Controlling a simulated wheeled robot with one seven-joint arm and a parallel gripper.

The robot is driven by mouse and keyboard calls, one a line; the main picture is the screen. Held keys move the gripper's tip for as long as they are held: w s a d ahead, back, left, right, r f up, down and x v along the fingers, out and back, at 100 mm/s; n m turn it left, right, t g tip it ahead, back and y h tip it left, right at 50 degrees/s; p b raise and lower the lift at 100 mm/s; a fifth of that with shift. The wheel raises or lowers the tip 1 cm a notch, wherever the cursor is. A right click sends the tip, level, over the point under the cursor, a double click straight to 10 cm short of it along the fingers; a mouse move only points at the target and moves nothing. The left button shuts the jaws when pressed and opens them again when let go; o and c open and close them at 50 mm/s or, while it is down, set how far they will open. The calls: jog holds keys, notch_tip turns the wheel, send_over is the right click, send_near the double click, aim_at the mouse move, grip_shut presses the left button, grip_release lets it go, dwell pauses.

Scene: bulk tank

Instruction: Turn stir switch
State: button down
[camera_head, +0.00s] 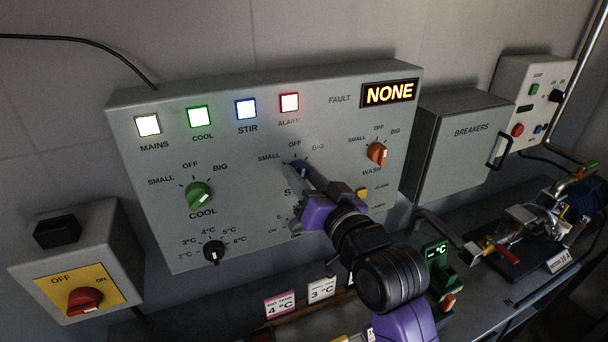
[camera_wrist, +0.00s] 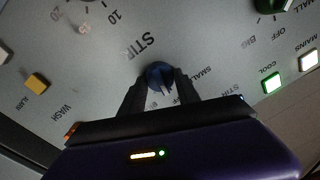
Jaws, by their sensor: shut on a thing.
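The stir switch is a blue rotary knob (camera_head: 302,170) in the middle of the grey control panel, mostly hidden behind my gripper in the head view. In the wrist view the blue knob (camera_wrist: 160,76) sits between my fingertips, with the STIR label beside it. My gripper (camera_wrist: 160,92) is shut on the knob. In the head view my gripper (camera_head: 301,172) reaches the panel from the lower right. Which mark the knob points at is hard to tell, as my fingers cover part of it. The blue STIR lamp (camera_head: 246,110) is lit.
The green COOL knob (camera_head: 198,195) is left of the stir knob and the orange WASH knob (camera_head: 377,153) is right of it. A black temperature dial (camera_head: 213,251) is below. The display (camera_head: 390,93) reads NONE. A red mains switch (camera_head: 85,301) is at lower left.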

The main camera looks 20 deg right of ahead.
jog(key=m+p, duration=0.1)
jog(key=m, duration=0.2)
jog(key=shift+m, duration=0.3)
jog(key=m+p, duration=0.1)
jog(key=m, duration=0.3)
jog(key=shift+p, duration=0.4)
jog(key=shift+d+f+m, duration=0.1)
jog(key=shift+f+m, duration=0.05)
jog(key=shift+m, duration=0.25)
jog(key=c, duration=0.9)
grip_release()
jog(key=shift+s, duration=0.1)
jog(key=s+b, duration=0.1)
jog(key=s, duration=0.6)
jog(key=shift+s+d+f+b, duration=0.15)
jog(key=shift+s+f+b, duration=0.05)
jog(key=shift+s+b, duration=0.15)
